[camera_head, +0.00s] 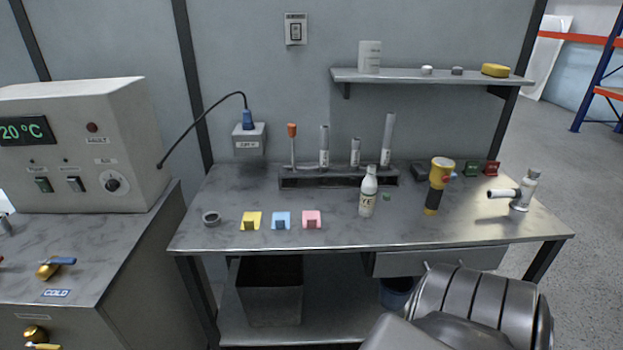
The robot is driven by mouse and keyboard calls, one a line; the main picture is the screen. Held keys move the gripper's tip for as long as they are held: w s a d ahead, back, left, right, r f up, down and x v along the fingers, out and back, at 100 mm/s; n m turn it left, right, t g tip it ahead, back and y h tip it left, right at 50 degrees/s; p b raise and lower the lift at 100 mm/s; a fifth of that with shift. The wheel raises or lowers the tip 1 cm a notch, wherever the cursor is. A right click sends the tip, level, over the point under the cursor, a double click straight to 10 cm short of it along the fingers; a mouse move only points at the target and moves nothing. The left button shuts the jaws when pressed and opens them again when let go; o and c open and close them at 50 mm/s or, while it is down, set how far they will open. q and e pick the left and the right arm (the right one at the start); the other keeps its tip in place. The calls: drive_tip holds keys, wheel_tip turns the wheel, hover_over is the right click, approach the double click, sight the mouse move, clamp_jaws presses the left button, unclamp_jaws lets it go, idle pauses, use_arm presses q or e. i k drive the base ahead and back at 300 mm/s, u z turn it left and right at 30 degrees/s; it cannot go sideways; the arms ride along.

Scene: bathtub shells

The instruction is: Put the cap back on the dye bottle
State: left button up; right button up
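A white bottle with a label (367,198), which looks like the dye bottle, stands upright on the workbench, right of centre. Its narrow white neck points up; the view is too small to tell if its top is bare. A small green piece (386,197), possibly the cap, lies on the bench just right of the bottle, apart from it. A large grey arm link of mine fills the lower right, in front of the bench. Neither of my grippers shows.
A rack (338,180) with upright tools stands behind the bottle. Yellow (251,221), blue (281,220) and pink (312,219) pieces lie front left. A shelf (400,76) hangs above.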

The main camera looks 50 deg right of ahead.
sight(367, 200)
drive_tip(key=u, duration=1.15)
drive_tip(key=k, duration=1.55)
drive_tip(key=z, duration=1.45)
